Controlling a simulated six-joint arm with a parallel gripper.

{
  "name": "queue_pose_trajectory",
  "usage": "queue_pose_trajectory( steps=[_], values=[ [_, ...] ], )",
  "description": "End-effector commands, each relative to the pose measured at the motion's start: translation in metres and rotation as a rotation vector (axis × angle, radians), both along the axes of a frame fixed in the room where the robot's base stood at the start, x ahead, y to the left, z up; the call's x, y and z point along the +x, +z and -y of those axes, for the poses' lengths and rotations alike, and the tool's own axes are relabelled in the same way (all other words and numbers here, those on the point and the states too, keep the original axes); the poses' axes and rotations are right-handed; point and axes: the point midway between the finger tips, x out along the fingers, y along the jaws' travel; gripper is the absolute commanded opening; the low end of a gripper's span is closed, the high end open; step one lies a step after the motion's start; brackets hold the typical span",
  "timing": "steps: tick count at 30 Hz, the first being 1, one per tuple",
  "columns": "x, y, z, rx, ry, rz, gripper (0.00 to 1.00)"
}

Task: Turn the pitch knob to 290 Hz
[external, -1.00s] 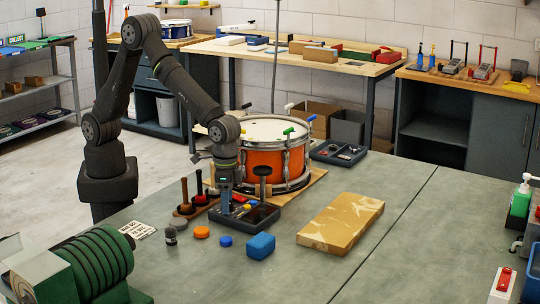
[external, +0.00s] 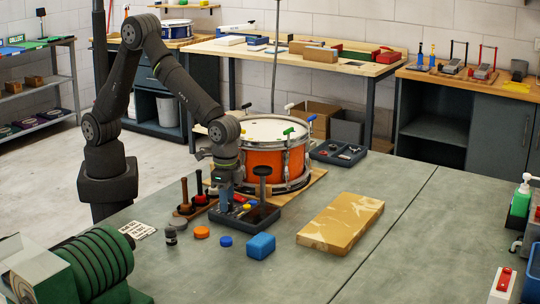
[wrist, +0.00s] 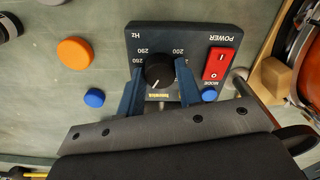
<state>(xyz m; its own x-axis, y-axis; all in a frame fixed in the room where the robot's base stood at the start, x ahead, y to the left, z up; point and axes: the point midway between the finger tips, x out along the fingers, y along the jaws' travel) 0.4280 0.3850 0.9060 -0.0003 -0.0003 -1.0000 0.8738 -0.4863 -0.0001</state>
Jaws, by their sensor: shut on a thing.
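The pitch knob (wrist: 159,71) is a round black knob on a dark control box (wrist: 190,32), seen in the wrist view. Numbers including 290, 250 and 200 and the letters Hz are printed around it. A pale mark shows on the knob's lower-left part, but its exact reading is too small to tell. My gripper (wrist: 160,84) has its two blue fingers on either side of the knob, shut on it. In the external view my gripper (external: 225,204) reaches down onto the control box (external: 262,218), and it hides the knob there.
A red power switch (wrist: 220,63) and a blue button (wrist: 209,95) sit beside the knob. An orange disc (external: 201,232), a blue cap (external: 226,241) and a blue block (external: 261,246) lie in front. The orange drum (external: 268,165) stands close behind. The yellow slab (external: 340,223) lies right.

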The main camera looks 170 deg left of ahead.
Motion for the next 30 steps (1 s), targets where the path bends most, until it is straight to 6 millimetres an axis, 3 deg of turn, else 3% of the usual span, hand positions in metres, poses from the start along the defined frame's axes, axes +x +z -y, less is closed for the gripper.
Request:
queue_pose_trajectory(
  steps=[30],
  values=[
    [0.0004,0.0010,-0.0003,0.001,-0.964,0.001,0.09]
  ],
)
